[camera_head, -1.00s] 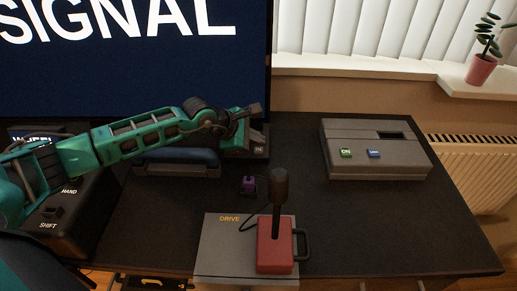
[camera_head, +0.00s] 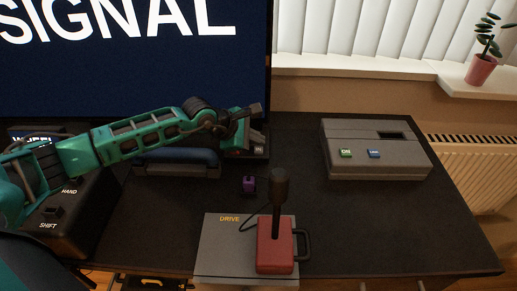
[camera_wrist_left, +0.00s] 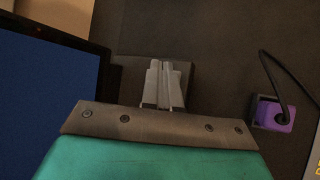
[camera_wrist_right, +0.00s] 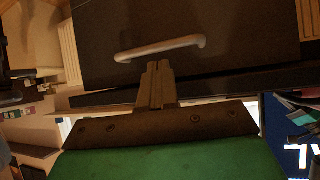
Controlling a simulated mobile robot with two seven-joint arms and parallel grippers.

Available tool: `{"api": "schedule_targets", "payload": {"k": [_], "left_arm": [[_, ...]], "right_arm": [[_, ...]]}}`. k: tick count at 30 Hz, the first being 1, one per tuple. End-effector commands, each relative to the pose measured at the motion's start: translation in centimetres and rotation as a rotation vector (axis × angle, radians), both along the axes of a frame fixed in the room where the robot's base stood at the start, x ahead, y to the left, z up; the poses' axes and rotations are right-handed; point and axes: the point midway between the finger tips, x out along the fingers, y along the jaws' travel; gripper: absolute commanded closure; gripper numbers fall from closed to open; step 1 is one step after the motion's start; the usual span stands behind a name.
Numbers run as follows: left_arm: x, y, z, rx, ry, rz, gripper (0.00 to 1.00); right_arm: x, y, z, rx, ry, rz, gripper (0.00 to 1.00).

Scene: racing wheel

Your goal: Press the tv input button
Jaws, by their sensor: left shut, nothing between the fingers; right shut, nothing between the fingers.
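The TV (camera_head: 140,90) at the back left shows a blue screen with the word SIGNAL. A small dark box at its foot carries a small, pale-marked button (camera_head: 258,149) on its front right; the lettering is too small to read surely. My left gripper (camera_head: 257,108) is shut and empty, above and just behind this button, apart from it. In the left wrist view the shut fingers (camera_wrist_left: 165,68) hang over a grey block, and the button itself cannot be made out. My right gripper (camera_wrist_right: 158,66) is shut and empty, before a dark drawer front.
A grey box (camera_head: 400,158) with a green and a blue button stands at the right. A red lever unit (camera_head: 274,248) sits on the DRIVE box in front. A purple plug (camera_head: 249,184) lies mid-table. A black SHIFT box (camera_head: 75,232) is at left. The right front tabletop is clear.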

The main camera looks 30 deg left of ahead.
Motion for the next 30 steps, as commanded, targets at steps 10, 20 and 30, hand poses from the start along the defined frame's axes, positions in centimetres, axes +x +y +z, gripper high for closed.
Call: {"api": "schedule_targets", "payload": {"k": [10, 20, 30], "left_arm": [[0.0, 0.0, -0.4, 0.0, 0.0, 0.0, 1.0], [0.0, 0.0, -0.8, 0.0, 0.0, 0.0, 1.0], [0.0, 0.0, -1.0, 0.0, 0.0, 0.0, 1.0]], "right_arm": [[0.0, 0.1, -0.4, 0.002, 0.001, -0.002, 1.0], [-0.1, 0.1, -1.1, 0.002, 0.005, -0.001, 1.0], [-0.1, 0.1, -1.2, 0.002, 0.005, -0.001, 1.0]]}}
